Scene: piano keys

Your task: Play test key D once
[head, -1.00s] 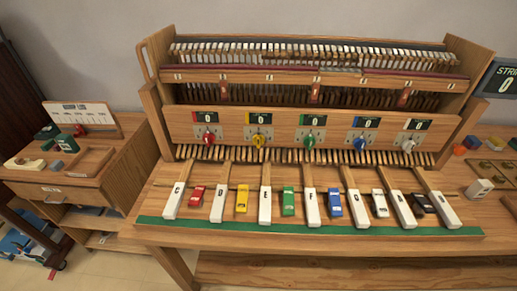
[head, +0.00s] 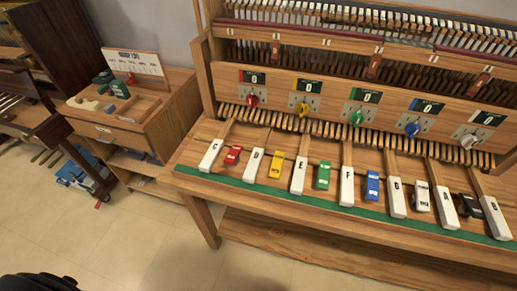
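The test key D (head: 253,166) is a white-ended wooden key in the front row of the piano action bench. It lies between the red block (head: 233,155) and the yellow block (head: 277,164). The white key C (head: 210,156) is to its left and the white key E (head: 299,176) to its right. Nothing touches key D from above. Neither of my grippers shows in the head view.
A green strip (head: 292,196) runs along the bench's front edge. Above the keys is a panel with coloured knobs, such as the red knob (head: 252,100), and displays reading 0. A side cabinet (head: 140,125) stands left. Open floor (head: 130,235) lies in front.

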